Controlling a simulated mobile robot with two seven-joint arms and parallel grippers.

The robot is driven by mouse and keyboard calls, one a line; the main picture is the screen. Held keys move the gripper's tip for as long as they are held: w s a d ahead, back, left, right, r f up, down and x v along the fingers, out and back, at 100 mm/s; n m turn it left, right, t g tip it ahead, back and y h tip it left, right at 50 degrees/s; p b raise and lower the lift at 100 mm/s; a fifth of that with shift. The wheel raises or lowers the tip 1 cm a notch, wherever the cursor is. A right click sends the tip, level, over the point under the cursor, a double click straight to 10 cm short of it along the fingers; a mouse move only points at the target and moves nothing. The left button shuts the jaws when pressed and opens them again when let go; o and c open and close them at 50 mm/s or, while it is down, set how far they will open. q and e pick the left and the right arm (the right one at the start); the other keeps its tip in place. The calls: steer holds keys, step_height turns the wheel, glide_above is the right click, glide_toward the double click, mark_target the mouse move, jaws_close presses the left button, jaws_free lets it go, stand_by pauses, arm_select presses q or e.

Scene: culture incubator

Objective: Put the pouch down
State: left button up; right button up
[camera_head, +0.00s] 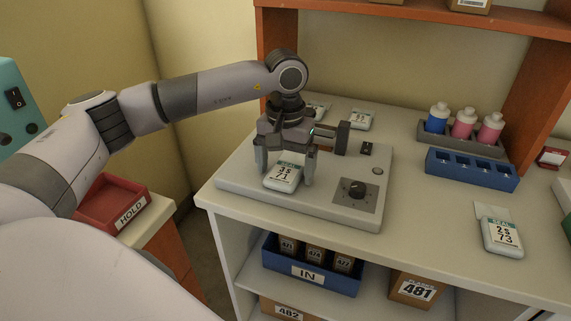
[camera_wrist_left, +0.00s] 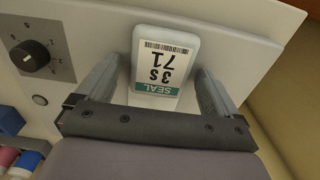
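A white pouch (camera_head: 283,176) with a label reading SEAL 3s 71 is at the front of the grey sealing machine (camera_head: 235,182). My left gripper (camera_head: 285,170) points down over it, with one finger on each side. The left wrist view shows the same pouch (camera_wrist_left: 160,75) between the fingers (camera_wrist_left: 163,85), with a gap visible at its left edge, so the gripper looks open around it. Whether the pouch's underside rests fully on the plate is hard to tell. My right gripper is not in view.
A dial (camera_head: 357,188) is right of the pouch. Another pouch (camera_head: 502,236), labelled 2s 73, lies at right on the counter. A blue rack (camera_head: 471,170) and bottles (camera_head: 464,122) stand behind. A red HOLD tray (camera_head: 112,203) is at left. A blue IN bin (camera_head: 312,272) sits below.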

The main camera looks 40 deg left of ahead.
mark_target(286, 171)
arm_select(q)
steer(key=shift+r, duration=0.45)
step_height(286, 171, up, 12)
steer(key=shift+f, duration=0.25)
stand_by(0.4)
